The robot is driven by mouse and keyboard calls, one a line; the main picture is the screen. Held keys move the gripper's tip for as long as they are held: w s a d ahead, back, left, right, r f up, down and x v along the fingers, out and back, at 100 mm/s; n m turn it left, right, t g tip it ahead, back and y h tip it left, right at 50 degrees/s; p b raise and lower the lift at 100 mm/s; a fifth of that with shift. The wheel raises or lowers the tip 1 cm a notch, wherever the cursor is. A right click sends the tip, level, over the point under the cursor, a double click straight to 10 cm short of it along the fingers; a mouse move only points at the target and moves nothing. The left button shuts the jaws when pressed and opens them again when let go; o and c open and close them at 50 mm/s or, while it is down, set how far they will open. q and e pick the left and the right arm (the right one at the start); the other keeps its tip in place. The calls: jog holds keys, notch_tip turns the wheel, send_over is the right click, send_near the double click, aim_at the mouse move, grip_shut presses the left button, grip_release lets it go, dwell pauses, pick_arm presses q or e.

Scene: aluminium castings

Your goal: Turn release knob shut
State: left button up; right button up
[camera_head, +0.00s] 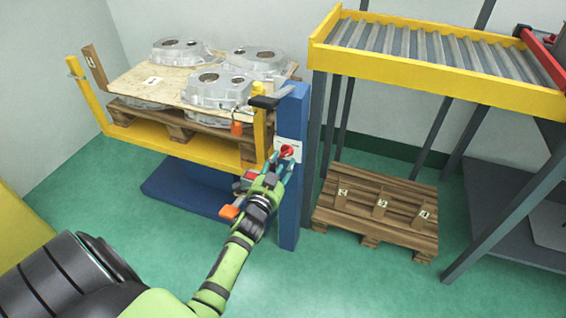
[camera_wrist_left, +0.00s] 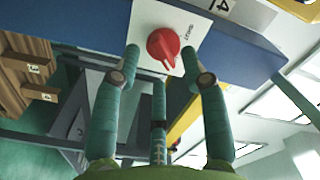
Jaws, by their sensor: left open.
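The release knob (camera_head: 287,151) is red and sits on a white plate on the blue post (camera_head: 289,200). In the left wrist view the red knob (camera_wrist_left: 163,47) shows close up, with small lettering beside it on the white plate (camera_wrist_left: 185,20). My left gripper (camera_head: 284,160) is at the knob in the head view. Its teal fingers (camera_wrist_left: 165,68) are open and spread around the near side of the knob; I cannot tell whether any finger touches it. My right gripper does not show.
A yellow-framed lift (camera_head: 180,146) holds a wooden pallet with aluminium castings (camera_head: 216,90) left of the post. A roller conveyor (camera_head: 435,82) with a yellow frame stands right. An empty pallet (camera_head: 378,235) lies on the green floor below it.

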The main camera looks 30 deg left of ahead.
pick_arm(q)
jog(key=shift+x, duration=0.85)
grip_shut()
